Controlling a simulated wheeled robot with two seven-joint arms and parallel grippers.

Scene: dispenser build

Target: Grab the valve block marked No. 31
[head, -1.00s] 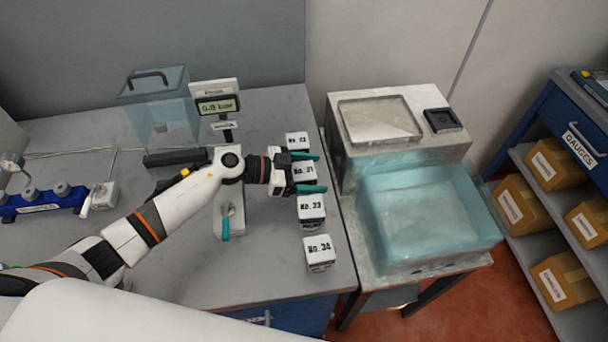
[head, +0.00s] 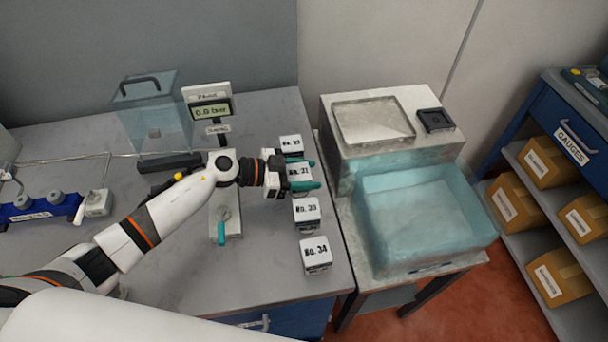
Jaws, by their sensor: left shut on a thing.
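The valve block marked No. 31 (head: 299,172) is a small white block with a black label, second from the back in a row near the table's right edge. My left gripper (head: 303,175) has its two teal-tipped fingers on either side of this block and is shut on it. The fingers hide part of its sides. Whether the block is clear of the table I cannot tell. My right gripper is not in view.
Similar blocks stand in the row: one behind (head: 291,146), No. 33 (head: 306,212) and No. 34 (head: 315,254) in front. A pressure display (head: 209,111) and clear box (head: 151,118) stand behind. A teal water tank (head: 426,218) is right.

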